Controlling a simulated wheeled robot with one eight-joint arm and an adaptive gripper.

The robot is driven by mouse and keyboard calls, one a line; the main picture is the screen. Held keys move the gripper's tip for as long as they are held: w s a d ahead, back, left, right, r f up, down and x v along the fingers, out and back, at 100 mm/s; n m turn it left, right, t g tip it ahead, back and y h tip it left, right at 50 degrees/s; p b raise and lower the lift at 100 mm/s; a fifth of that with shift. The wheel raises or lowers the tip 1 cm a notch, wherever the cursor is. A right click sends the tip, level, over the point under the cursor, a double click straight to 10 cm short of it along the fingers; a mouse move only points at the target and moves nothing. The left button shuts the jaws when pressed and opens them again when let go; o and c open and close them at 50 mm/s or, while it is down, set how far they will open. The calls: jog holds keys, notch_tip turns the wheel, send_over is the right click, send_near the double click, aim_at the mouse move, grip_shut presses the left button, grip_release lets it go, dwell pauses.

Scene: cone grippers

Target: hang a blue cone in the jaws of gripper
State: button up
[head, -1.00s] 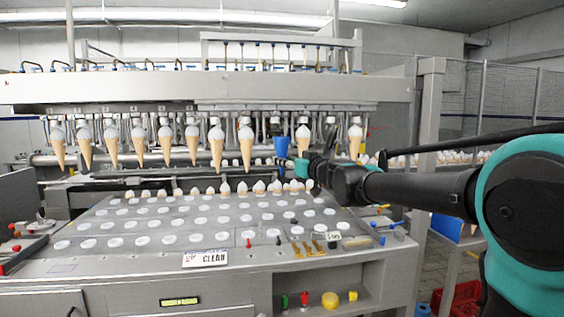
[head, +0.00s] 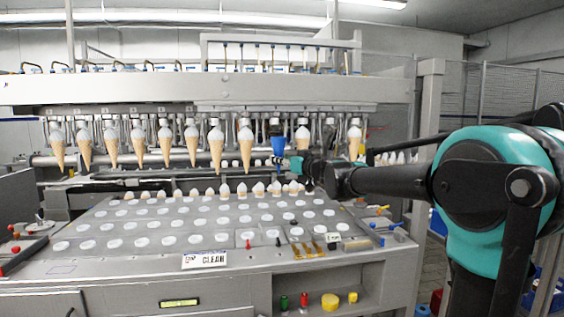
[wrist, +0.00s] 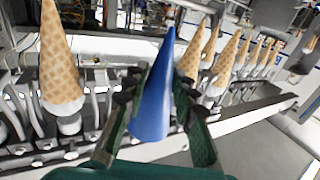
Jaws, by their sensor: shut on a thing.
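The blue cone (head: 278,145) is wide end up and tip down in the head view, in the gap between two hanging tan cones. Its top is just below the machine's row of jaws (head: 276,125); I cannot tell whether it touches them. My gripper (head: 283,162) comes from the right and is shut on the cone. In the wrist view the blue cone (wrist: 153,105) stands between my green fingers (wrist: 152,112), its tip towards the picture's top. The jaw right above the blue cone is partly hidden.
A tan cone (head: 246,150) hangs close on the left and another tan cone (head: 303,140) close on the right, with several more along the row. Below lies a metal panel (head: 160,215) with white discs and small cones. A post (head: 427,110) stands at the right.

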jog(key=shift+w+a, duration=0.1)
jog(key=shift+w, duration=0.2)
jog(key=shift+w, duration=0.15)
dwell(0.5)
jog(key=shift+w+a, duration=0.25)
jog(key=shift+w, duration=0.55)
jog(key=shift+w+a, duration=0.25)
jog(key=shift+w, duration=0.5)
jog(key=shift+w, duration=0.1)
jog(key=shift+w+a, duration=0.3)
jog(key=shift+w, duration=0.6)
jog(key=shift+w+a, duration=0.25)
jog(key=shift+w, duration=0.65)
jog(key=shift+f, duration=0.6)
dwell(0.8)
jog(key=o, duration=1)
